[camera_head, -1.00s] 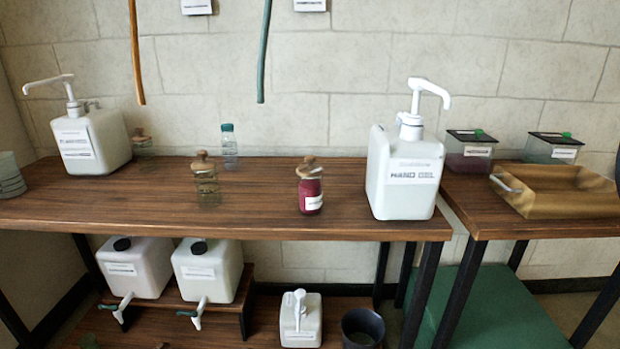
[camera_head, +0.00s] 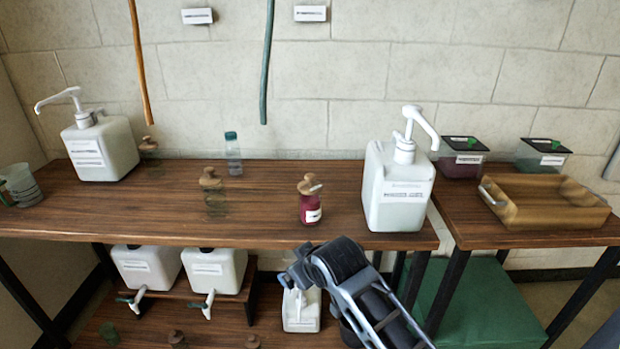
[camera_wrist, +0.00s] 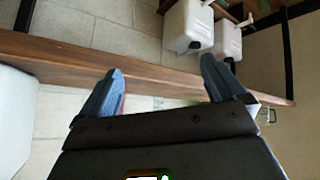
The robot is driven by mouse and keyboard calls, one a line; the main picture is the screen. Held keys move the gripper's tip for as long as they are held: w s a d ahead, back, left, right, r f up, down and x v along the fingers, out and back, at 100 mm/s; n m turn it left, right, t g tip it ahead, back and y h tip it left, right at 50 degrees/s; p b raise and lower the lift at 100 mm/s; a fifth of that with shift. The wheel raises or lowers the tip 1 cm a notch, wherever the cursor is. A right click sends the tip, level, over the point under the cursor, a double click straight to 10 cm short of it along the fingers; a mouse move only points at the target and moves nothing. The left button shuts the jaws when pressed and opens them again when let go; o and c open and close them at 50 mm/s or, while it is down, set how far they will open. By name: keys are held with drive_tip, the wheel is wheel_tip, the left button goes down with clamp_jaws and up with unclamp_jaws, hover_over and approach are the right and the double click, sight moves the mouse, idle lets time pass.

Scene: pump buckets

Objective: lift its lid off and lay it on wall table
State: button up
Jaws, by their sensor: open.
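The task does not name whose lid is meant. A red jar (camera_head: 311,208) with a round wooden lid (camera_head: 310,185) stands near the front edge of the wall table (camera_head: 262,222). A clear jar (camera_head: 215,203) with a wooden lid (camera_head: 209,178) stands to its left, and another lidded clear jar (camera_head: 149,160) is farther back. My gripper (camera_wrist: 160,68) is open and empty in the wrist view, its two fingers apart. In the head view my arm reaches up from the bottom, its end in front of and below the table edge, apart from the jars.
A large white pump bottle (camera_head: 394,195) stands right of the red jar; another (camera_head: 100,147) is at the left end. A clear bottle (camera_head: 233,153) is behind. White jugs (camera_head: 215,270) sit below. A wooden tray (camera_head: 545,205) is on the right table. The table middle has bare room.

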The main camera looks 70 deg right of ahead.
drive_tip(key=w+d+r+m+g+p, duration=0.2)
drive_tip(key=w+d+r+p, duration=0.1)
drive_tip(key=d+r, duration=0.55)
wheel_tip(320, 180, up, 11)
drive_tip(key=m+g+y+p, duration=0.1)
drive_tip(key=m+y, duration=0.1)
drive_tip(key=y, duration=0.1)
hover_over(311, 175)
drive_tip(key=s+a, duration=0.2)
drive_tip(key=a, duration=0.1)
drive_tip(key=shift+d+p+x, duration=0.2)
drive_tip(key=shift+x, duration=1.15)
drive_tip(key=shift+d+p+x, duration=0.15)
drive_tip(key=shift+d+x, duration=0.05)
drive_tip(key=shift+x, duration=1.2)
drive_tip(key=shift+d+p+x, duration=0.15)
drive_tip(key=shift+p+x, duration=0.05)
drive_tip(key=shift+x, duration=1.15)
drive_tip(key=shift+s+r, duration=0.15)
drive_tip(key=shift+c, duration=0.5)
drive_tip(key=c, duration=1)
